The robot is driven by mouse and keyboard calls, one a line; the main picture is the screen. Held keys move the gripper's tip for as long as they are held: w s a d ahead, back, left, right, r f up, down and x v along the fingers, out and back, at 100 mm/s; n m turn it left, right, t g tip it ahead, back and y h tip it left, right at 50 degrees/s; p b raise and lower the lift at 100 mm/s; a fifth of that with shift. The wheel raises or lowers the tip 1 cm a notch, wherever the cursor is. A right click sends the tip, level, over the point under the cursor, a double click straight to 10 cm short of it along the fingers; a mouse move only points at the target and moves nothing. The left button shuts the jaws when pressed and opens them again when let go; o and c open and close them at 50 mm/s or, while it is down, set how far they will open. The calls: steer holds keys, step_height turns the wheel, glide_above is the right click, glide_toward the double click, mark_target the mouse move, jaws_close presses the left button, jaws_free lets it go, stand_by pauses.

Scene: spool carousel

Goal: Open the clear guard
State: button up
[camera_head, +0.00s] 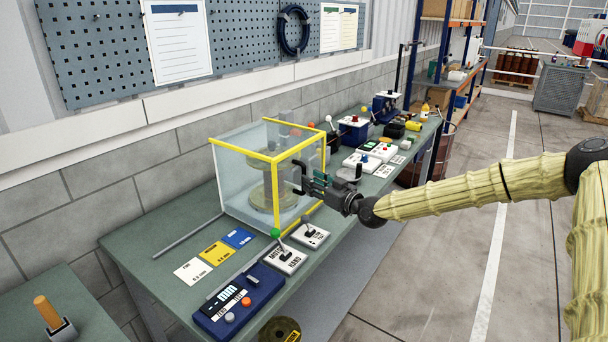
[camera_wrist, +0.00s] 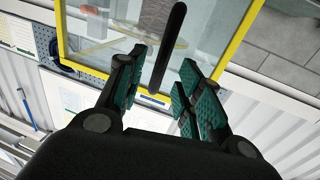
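The clear guard (camera_head: 238,180) is a see-through box with yellow edges on the green bench, and it looks closed. A tan spool (camera_head: 268,195) shows inside it. A black bar handle (camera_head: 297,178) stands on the guard's right-hand face. My gripper (camera_head: 312,184) is at this handle, reaching in from the right. In the wrist view, my gripper (camera_wrist: 163,62) is open, with its teal-padded fingers on either side of the black handle (camera_wrist: 168,45). Gaps show between the handle and the pads. A yellow guard edge (camera_wrist: 238,45) shows behind the right finger.
In front of the guard lie coloured cards (camera_head: 216,252), two lever switches (camera_head: 283,258) and a blue display box (camera_head: 238,302). Beyond the guard are button boxes (camera_head: 378,150) and other gear. A wall with a pegboard (camera_head: 110,50) stands behind; open floor lies right.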

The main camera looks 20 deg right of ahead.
steer(key=shift+p+x, duration=0.7)
steer(key=shift+x, duration=1.6)
jaws_close()
